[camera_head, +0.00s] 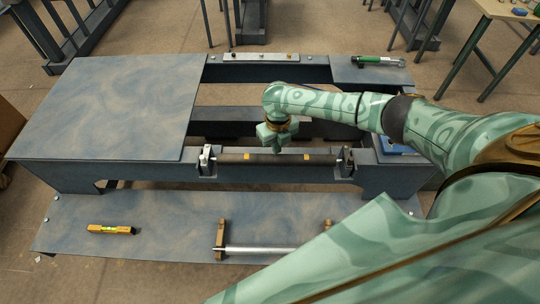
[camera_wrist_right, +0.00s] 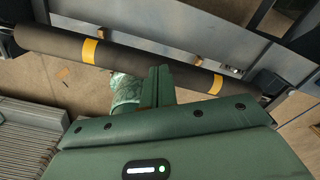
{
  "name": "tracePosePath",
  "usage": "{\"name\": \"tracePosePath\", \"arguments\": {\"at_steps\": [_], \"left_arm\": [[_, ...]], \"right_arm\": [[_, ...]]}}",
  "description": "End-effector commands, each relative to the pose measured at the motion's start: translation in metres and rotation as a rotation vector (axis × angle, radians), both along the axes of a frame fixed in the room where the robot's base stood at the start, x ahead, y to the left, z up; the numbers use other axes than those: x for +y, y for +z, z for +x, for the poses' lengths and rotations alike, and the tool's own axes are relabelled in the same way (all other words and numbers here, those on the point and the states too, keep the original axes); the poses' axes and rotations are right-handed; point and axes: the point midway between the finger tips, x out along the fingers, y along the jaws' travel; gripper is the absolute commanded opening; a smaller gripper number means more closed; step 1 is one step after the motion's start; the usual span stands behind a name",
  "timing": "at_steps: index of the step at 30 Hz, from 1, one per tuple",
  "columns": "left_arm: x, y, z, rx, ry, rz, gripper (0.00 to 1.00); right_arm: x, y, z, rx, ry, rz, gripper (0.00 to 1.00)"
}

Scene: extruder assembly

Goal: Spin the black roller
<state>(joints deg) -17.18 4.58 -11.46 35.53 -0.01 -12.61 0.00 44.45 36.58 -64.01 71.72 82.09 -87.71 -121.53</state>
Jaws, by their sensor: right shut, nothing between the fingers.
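The black roller (camera_head: 290,158) lies level between two end brackets at the front of the bench frame. It carries two yellow bands. In the right wrist view the roller (camera_wrist_right: 145,55) runs across the top, with a yellow band (camera_wrist_right: 89,51) left of the fingers and another (camera_wrist_right: 216,84) to the right. My right gripper (camera_head: 277,149) is above the roller's middle, pointing down. In the wrist view its fingers (camera_wrist_right: 158,72) are together and empty, and they overlap the roller. I cannot tell whether they touch it. My left gripper is not in view.
A left bracket (camera_head: 207,160) and a right bracket (camera_head: 346,162) hold the roller's ends. A silver rod (camera_head: 268,249) and a yellow level (camera_head: 110,229) lie on the lower front shelf. A green-handled tool (camera_head: 377,61) lies at the back right. The large left tabletop (camera_head: 120,105) is clear.

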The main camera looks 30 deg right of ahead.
Motion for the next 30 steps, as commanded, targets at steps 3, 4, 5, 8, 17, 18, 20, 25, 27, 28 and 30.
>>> {"name": "tracePosePath", "arguments": {"at_steps": [3,4,5,8,17,18,20,25,27,28,30], "left_arm": [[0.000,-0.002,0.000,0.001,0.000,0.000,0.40],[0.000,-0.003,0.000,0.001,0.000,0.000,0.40],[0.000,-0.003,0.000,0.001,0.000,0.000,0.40],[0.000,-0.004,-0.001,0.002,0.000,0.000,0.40],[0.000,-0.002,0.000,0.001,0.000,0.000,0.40],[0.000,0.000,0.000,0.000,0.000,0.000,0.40],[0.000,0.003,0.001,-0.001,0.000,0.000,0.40],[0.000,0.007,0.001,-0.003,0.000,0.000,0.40],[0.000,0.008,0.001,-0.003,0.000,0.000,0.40],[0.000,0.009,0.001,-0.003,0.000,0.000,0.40],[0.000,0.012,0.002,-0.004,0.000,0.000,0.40]], "right_arm": [[0.000,-0.003,0.000,0.000,0.000,0.000,0.00],[0.000,-0.004,0.000,0.000,0.000,0.000,0.00],[0.000,-0.004,0.000,0.000,0.000,0.000,0.00],[0.000,-0.006,0.000,0.000,0.000,0.000,0.00],[0.001,-0.007,-0.002,0.000,0.001,-0.001,0.00],[0.002,-0.006,-0.003,0.000,0.001,-0.001,0.00],[0.003,-0.005,-0.005,0.000,0.002,-0.001,0.00],[0.006,-0.006,-0.009,0.001,0.001,0.000,0.00],[0.006,-0.007,-0.011,0.001,0.001,0.000,0.00],[0.007,-0.007,-0.012,0.001,0.001,0.000,0.00],[0.009,-0.007,-0.014,0.000,0.001,-0.001,0.00]]}}
